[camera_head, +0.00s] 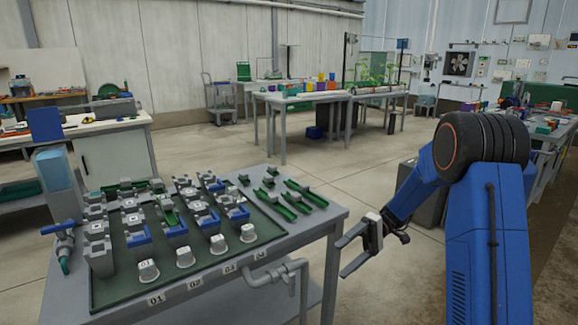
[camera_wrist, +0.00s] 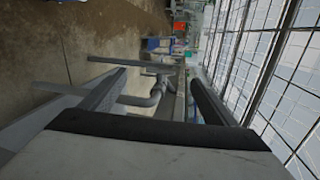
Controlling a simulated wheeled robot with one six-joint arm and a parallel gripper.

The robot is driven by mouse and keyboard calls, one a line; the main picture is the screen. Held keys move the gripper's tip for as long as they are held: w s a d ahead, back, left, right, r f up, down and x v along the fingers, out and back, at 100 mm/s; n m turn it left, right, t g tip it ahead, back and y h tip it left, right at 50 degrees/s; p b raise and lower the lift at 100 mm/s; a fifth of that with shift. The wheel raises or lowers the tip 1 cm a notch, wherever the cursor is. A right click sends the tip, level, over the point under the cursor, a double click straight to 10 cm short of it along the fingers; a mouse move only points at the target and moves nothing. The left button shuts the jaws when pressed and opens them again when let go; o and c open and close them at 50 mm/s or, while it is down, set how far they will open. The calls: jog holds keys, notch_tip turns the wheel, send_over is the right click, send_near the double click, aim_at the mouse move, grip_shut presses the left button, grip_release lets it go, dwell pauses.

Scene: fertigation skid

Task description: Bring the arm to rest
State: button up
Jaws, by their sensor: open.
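My blue arm stands at the right of the head view, bent at its black joint, with my gripper (camera_head: 343,258) hanging off the right edge of the skid table (camera_head: 322,225). The gripper's jaws are apart and point left toward the table. Nothing is between them in the head view. In the wrist view my gripper (camera_wrist: 158,88) shows its two dark fingers spread, with grey pipe and table edge beyond them. I cannot tell the exact gap between the fingers and the pipe (camera_head: 280,272).
The table carries a green mat (camera_head: 120,293) with rows of grey and blue fittings, white caps (camera_head: 185,257) and green parts (camera_head: 298,190). A blue-topped container (camera_head: 57,180) and valve stand at its left. Other benches (camera_head: 300,97) are farther back. Open concrete floor (camera_head: 370,150) lies between.

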jog(key=s+d+r+m+t+h, duration=0.2)
jog(key=s+d+t+h, duration=0.1)
jog(key=s, duration=0.6)
jog(key=s+d+r+m+t+h, duration=0.2)
jog(key=s+d+r+t+h, duration=0.1)
jog(key=s, duration=0.6)
jog(key=s+d+r+m+t+h, duration=0.2)
jog(key=s+d+t+h, duration=0.2)
jog(key=s+t+h, duration=0.2)
jog(key=s+t, duration=0.2)
jog(key=s, duration=0.2)
jog(key=shift+d+r+h, duration=0.15)
jog(key=shift+d+h, duration=0.25)
